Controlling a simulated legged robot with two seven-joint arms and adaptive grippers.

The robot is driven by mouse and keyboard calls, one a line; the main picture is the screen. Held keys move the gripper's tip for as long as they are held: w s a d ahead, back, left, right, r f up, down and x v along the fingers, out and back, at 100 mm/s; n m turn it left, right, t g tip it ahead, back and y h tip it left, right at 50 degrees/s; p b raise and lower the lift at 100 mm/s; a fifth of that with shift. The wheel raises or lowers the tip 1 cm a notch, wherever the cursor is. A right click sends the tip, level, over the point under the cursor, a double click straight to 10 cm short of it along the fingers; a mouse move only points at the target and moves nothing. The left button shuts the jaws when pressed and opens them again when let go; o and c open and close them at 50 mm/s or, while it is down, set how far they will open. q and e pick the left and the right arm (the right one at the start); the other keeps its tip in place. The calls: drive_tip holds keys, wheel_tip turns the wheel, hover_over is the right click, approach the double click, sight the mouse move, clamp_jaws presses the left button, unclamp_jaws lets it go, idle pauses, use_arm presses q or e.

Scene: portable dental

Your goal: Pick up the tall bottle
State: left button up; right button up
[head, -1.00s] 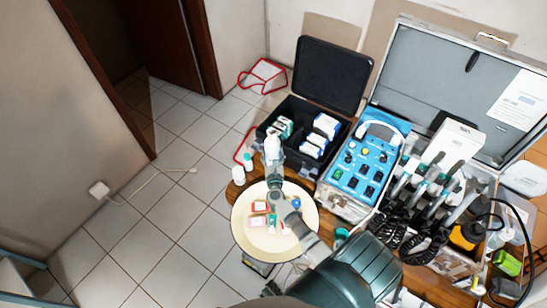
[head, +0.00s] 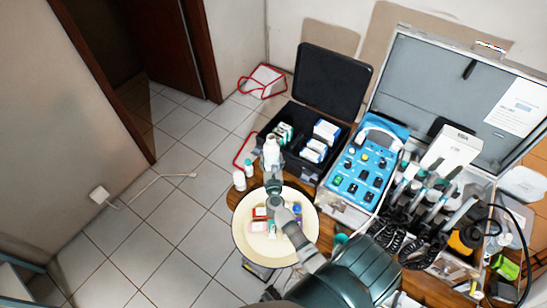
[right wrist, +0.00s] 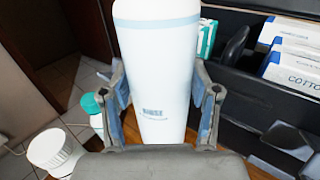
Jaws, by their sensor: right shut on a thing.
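The tall bottle (right wrist: 157,60) is white with a small printed label. In the head view the bottle (head: 271,147) shows above my right gripper (head: 272,168), beside the black case. The gripper is shut on the bottle, with a finger on each side. The bottle's base is hidden, so I cannot tell whether it touches the table. My left gripper is not in view.
A white bottle (head: 239,180) and a teal-capped bottle (head: 248,168) stand left of the gripper. The open black case (head: 293,165) with boxes is close on the right. A round cream tray (head: 245,240) lies under my arm. The blue device (head: 362,170) stands further right.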

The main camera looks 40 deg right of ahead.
drive_tip(key=s+a, duration=0.2)
drive_tip(key=a, duration=0.1)
drive_tip(key=s+a+r, duration=0.1)
drive_tip(key=a, duration=0.1)
drive_tip(key=shift+s+a+r, duration=0.1)
drive_tip(key=shift+s+a, duration=0.05)
drive_tip(key=shift+s, duration=0.15)
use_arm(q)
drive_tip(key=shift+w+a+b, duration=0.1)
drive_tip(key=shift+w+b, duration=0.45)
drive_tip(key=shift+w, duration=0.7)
use_arm(e)
approach(266, 160)
drive_tip(key=shift+s+a+r, duration=0.3)
drive_tip(key=shift+s+a, duration=0.4)
drive_tip(key=shift+s+a+r, duration=0.25)
drive_tip(key=shift+s+a, duration=0.4)
drive_tip(key=shift+a, duration=0.05)
